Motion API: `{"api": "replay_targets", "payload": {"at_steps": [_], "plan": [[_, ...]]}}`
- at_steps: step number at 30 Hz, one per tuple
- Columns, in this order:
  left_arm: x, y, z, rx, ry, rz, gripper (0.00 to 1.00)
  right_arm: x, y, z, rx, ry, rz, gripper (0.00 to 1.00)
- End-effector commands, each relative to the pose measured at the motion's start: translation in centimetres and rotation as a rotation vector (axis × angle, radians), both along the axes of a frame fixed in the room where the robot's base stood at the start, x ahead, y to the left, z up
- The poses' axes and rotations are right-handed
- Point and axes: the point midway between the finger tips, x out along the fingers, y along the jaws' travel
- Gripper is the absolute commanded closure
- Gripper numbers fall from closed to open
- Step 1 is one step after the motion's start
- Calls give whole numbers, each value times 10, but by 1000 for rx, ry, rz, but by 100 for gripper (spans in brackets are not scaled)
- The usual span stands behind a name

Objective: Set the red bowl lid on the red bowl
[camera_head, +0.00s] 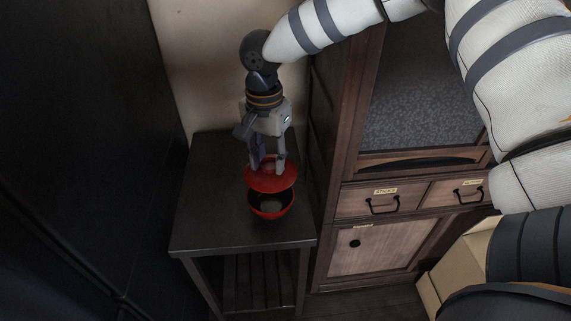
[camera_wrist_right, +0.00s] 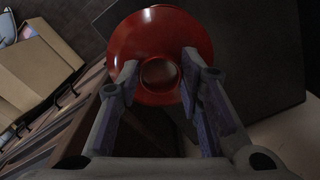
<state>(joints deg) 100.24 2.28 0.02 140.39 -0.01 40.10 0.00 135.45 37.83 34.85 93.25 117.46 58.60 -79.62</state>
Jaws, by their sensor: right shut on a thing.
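The red bowl (camera_head: 271,206) stands upright on a small dark table, its dark inside partly showing. My right gripper (camera_head: 268,163) is shut on the red bowl lid (camera_head: 272,181). The lid is above and slightly behind the bowl in the head view, covering part of its opening; the exact gap cannot be told. In the right wrist view the lid (camera_wrist_right: 154,40) shows its round knob ring (camera_wrist_right: 159,73) between the fingers (camera_wrist_right: 157,78). The bowl is hidden there behind the lid. My left gripper is not in view.
The dark table (camera_head: 205,215) has bare room left of the bowl. A wooden cabinet (camera_head: 375,250) with labelled drawers stands close on the right. A pale wall is behind. A cardboard box (camera_wrist_right: 38,65) shows in the wrist view.

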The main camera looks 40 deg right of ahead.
Motion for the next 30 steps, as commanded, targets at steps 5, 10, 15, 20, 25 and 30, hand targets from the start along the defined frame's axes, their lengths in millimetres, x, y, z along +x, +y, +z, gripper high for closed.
{"api": "replay_targets", "payload": {"at_steps": [5, 10, 15, 20, 25, 30], "plan": [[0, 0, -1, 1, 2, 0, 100, 7, 4, 2, 6, -4, 3, 100], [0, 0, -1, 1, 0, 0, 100, 6, 3, 2, 7, -5, 3, 100], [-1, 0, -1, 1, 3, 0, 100, 6, 3, -3, 7, -1, 3, 100], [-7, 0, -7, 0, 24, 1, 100, 5, 3, -23, 7, 4, 3, 100], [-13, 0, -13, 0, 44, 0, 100, 5, 3, -44, 7, 4, 4, 100], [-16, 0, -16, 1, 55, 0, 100, 5, 4, -54, 8, 0, 3, 100]]}}
